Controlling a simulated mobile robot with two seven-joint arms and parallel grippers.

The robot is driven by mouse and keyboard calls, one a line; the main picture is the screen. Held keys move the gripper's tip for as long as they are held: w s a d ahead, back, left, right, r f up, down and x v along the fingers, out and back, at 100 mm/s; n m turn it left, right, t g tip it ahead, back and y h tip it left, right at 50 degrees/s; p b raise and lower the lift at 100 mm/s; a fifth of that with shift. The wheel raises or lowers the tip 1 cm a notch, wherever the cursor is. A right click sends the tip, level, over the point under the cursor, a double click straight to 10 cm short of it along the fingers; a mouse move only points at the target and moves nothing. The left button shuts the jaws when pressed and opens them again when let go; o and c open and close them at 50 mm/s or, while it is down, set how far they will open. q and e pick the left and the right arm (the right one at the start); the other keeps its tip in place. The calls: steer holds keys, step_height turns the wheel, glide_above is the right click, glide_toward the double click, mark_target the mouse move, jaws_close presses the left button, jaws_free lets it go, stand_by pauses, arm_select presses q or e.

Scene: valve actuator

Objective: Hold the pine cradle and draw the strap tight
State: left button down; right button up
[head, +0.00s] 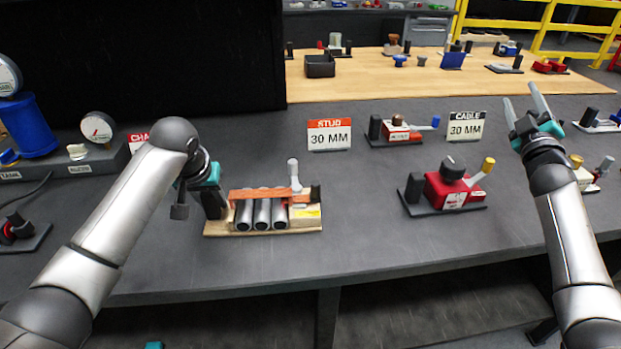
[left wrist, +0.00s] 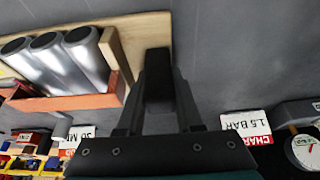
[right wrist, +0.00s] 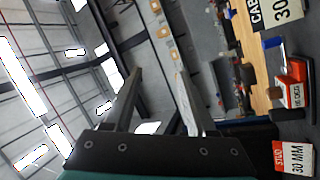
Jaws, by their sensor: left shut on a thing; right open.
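The pine cradle (head: 225,230) sits on the dark bench left of centre, holding three grey cylinders (head: 262,213) side by side. An orange strap (head: 258,194) lies across their tops. A pale grey upright lever (head: 294,172) stands at the strap's right end. A black block stands at the cradle's left end. My left gripper (head: 212,203) is shut on this black block (left wrist: 158,78), which shows between its fingers in the left wrist view, beside the cradle (left wrist: 122,50). My right gripper (head: 522,95) is open and empty, raised above the bench at the right, well away from the cradle.
A red unit with a black knob and yellow lever (head: 450,190) stands right of the cradle. A smaller red-and-white unit (head: 400,132) and the STUD (head: 329,134) and CABLE (head: 465,128) signs stand behind. Gauges (head: 97,127) stand at the left. Bench between cradle and red unit is clear.

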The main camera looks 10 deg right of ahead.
steer(key=a+f+n+y, duration=0.2)
steer(key=a+f+n, duration=0.3)
steer(key=a+n, duration=0.45)
steer(key=n+g+y, duration=0.3)
steer(key=n+y, duration=0.5)
steer(key=n, duration=1.3)
glide_toward(315, 191)
steer(key=shift+w+d+f, duration=0.1)
steer(key=shift+w+f, duration=0.05)
steer(key=shift+w, duration=0.4)
steer(key=shift+w+f, duration=0.15)
steer(key=shift+w, duration=0.35)
steer(key=shift+w+a, duration=0.2)
steer(key=shift+w, duration=0.2)
steer(key=w, duration=0.3)
steer(key=w+a, duration=0.1)
steer(key=w, duration=0.3)
steer(key=w+a, duration=0.1)
steer(key=w, duration=0.3)
steer(key=shift+c, duration=0.4)
steer(key=shift+s, duration=0.1)
jaws_close()
